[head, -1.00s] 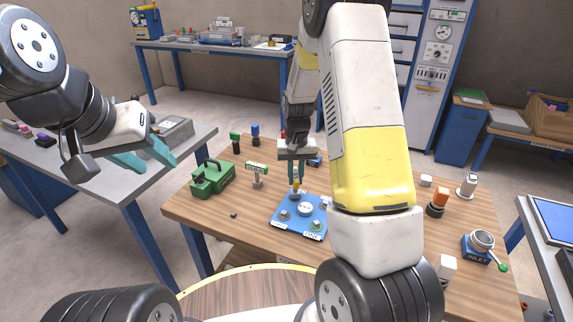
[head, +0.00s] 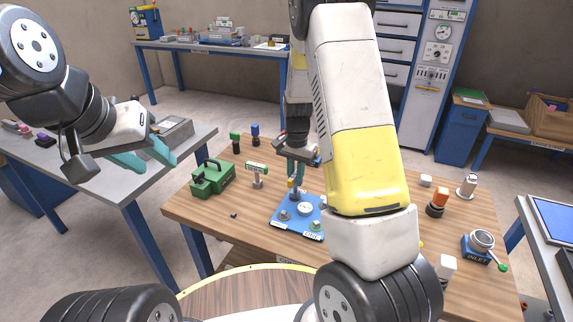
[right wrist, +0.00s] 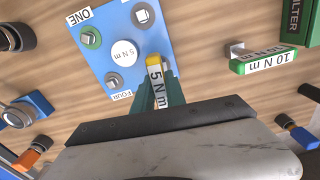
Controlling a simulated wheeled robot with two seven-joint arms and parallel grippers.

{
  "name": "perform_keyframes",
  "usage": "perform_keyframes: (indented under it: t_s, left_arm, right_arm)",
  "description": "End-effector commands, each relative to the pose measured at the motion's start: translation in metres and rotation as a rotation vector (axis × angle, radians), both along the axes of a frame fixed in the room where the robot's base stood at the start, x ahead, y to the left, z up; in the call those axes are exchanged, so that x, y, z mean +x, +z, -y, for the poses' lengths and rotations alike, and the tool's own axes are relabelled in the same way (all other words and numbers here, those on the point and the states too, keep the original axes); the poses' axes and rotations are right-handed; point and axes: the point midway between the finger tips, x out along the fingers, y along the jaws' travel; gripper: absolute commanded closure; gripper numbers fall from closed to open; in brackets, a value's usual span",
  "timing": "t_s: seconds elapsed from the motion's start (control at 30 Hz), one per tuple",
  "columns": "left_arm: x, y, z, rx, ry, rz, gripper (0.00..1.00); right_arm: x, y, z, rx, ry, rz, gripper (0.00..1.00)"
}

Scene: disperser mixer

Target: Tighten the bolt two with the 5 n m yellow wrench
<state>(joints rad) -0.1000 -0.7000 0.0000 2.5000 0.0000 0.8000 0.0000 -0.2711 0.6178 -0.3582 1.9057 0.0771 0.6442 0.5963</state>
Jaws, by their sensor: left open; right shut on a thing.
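The blue plate (head: 300,222) lies on the wooden table with several bolts around a round white "5 N m" disc (right wrist: 124,53). Labels ONE and FOUR are readable in the right wrist view; no TWO label shows. A green-based bolt (right wrist: 91,38) is beside ONE and a grey-based bolt (right wrist: 113,80) beside FOUR. My right gripper (head: 294,178) is shut on the yellow 5 N m wrench (right wrist: 154,62), over the plate's back-left corner. I cannot tell whether it touches a bolt. My left gripper (head: 145,158) is open and empty.
A green filter box (head: 212,178) and a "10 N m" tool (right wrist: 262,63) stand left of the plate. An INLET valve (head: 482,243) and an orange-topped part (head: 438,202) stand at the right. My right arm hides much of the table's middle.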

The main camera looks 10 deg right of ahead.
Motion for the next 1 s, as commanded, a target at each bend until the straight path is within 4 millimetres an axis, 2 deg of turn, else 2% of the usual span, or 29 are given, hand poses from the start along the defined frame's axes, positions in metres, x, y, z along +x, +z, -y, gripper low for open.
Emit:
perform_keyframes:
  t_s: [0.13, 0.4, 0.77, 0.93, 0.97, 1.0]
  left_arm:
    - [0.0000, 0.0000, 0.0000, 0.000, 0.000, 0.000, 0.58]
    - [0.0000, 0.0000, 0.0000, 0.000, 0.000, 0.000, 0.58]
    - [0.0000, 0.0000, 0.0000, 0.000, 0.000, 0.000, 0.58]
    - [0.0000, 0.0000, 0.0000, 0.000, 0.000, 0.000, 0.58]
    - [0.0000, 0.0000, 0.0000, 0.000, 0.000, 0.000, 0.58]
    - [0.0000, 0.0000, 0.0000, 0.000, 0.000, 0.000, 0.58]
  right_arm:
    - [-0.0011, -0.0013, 0.0001, -0.002, -0.068, -0.003, 1.00]
    - [-0.0014, -0.0017, -0.0001, -0.002, -0.457, -0.003, 1.00]
    - [-0.0018, -0.0022, -0.0002, -0.001, -0.514, -0.004, 1.00]
    - [-0.0022, -0.0029, -0.0003, -0.004, -0.748, -0.005, 1.00]
    - [-0.0022, -0.0028, 0.0000, -0.003, -0.737, -0.005, 0.78]
    - [-0.0021, -0.0027, 0.0002, -0.002, -0.734, -0.006, 0.70]
